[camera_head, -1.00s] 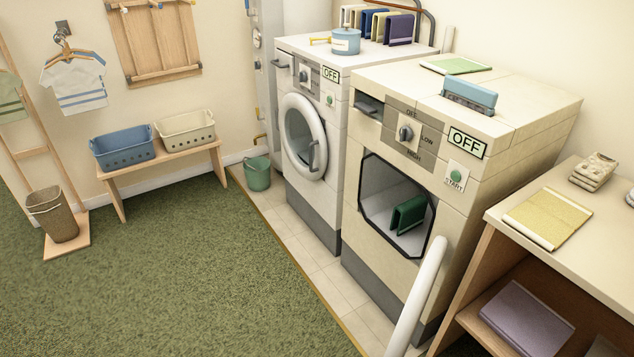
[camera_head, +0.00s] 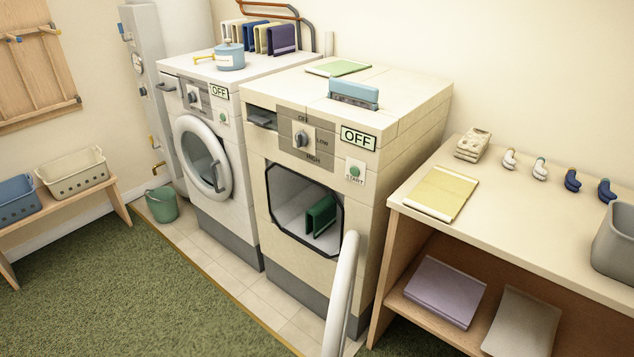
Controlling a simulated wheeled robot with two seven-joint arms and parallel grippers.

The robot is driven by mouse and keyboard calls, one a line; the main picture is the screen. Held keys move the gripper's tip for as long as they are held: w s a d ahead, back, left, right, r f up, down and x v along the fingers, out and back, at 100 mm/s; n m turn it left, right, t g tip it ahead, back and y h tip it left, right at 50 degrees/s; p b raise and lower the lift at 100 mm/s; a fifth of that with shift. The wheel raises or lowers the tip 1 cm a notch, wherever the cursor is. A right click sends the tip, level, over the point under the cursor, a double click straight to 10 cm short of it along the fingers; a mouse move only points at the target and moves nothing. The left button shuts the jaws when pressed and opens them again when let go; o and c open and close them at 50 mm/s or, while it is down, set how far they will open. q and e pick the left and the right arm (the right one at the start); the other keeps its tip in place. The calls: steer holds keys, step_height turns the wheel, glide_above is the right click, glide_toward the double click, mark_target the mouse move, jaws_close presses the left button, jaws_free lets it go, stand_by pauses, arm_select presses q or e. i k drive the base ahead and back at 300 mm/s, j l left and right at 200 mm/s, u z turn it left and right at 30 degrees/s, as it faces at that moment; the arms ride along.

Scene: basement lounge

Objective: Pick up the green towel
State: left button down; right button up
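A dark green folded towel (camera_head: 321,216) stands on edge inside the open drum of the beige dryer (camera_head: 258,196). The dryer's round-edged door (camera_head: 343,290) is swung open toward the front right. A light green folded cloth with pale edges (camera_head: 338,67) lies flat on top of the dryer, behind a blue box-like item (camera_head: 354,94). Neither of my grippers shows in the head view.
A white washer (camera_head: 209,62) with its round door closed stands left of the dryer. A wooden counter (camera_head: 500,213) at right holds a yellow towel (camera_head: 440,193), small items and a grey bin (camera_head: 615,243). A green bucket (camera_head: 161,204) stands left; the carpet in front is clear.

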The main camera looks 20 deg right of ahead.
mark_target(319, 217)
steer(key=i+j, duration=2)
steer(key=i+z, duration=0.1)
steer(key=z, duration=2.9)
